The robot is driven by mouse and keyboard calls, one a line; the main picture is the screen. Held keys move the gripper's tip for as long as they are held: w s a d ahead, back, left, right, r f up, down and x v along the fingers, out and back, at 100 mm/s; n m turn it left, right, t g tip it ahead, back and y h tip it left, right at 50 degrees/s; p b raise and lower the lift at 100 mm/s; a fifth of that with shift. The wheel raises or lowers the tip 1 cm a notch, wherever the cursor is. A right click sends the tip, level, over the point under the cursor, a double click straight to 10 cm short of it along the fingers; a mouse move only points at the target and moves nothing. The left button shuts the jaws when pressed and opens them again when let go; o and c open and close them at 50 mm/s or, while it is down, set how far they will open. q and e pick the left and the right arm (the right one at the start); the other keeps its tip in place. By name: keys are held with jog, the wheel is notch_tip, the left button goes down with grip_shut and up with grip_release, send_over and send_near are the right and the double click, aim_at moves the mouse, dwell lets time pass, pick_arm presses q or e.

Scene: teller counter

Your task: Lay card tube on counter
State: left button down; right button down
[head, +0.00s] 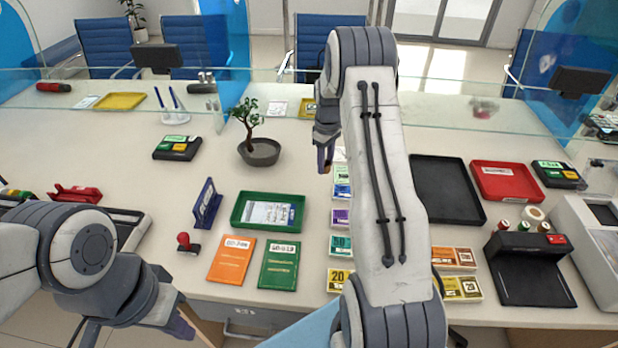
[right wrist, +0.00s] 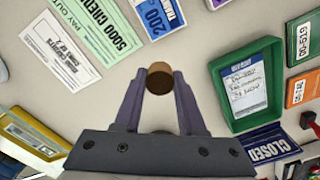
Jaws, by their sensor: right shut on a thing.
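The card tube (right wrist: 160,78) shows in the right wrist view as a short brown cylinder with a lighter rim, seen nearly end-on between my right gripper's fingertips (right wrist: 160,84). My right gripper (head: 326,160) is shut on it over the counter (head: 110,135), behind the green tray; in the head view my arm hides most of that area, and only a small brown bit (head: 327,169) shows at the fingertips. I cannot tell whether the tube touches the counter. My left gripper (head: 182,326) is low at the left front, partly cut off by its own arm; its jaws are unclear.
A bonsai pot (head: 259,152) stands left of the right gripper. A green tray (head: 267,212), orange and green booklets and stacked notes lie in front. Black (head: 447,190) and red (head: 505,181) trays lie to the right. A glass screen (head: 450,118) crosses behind. The left-middle counter has bare room.

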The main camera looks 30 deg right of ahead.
send_over(311, 188)
notch_tip(311, 188, down, 3)
jog(key=shift+r+p, duration=0.1)
jog(key=shift+p, duration=0.2)
notch_tip(311, 188, down, 3)
jog(key=shift+a+f+p, duration=0.1)
jog(key=shift+f+p, duration=0.05)
jog(key=shift+p, duration=0.3)
jog(key=shift+f, duration=0.3)
jog(key=shift+f, duration=0.15)
jog(key=c, duration=0.5)
grip_release()
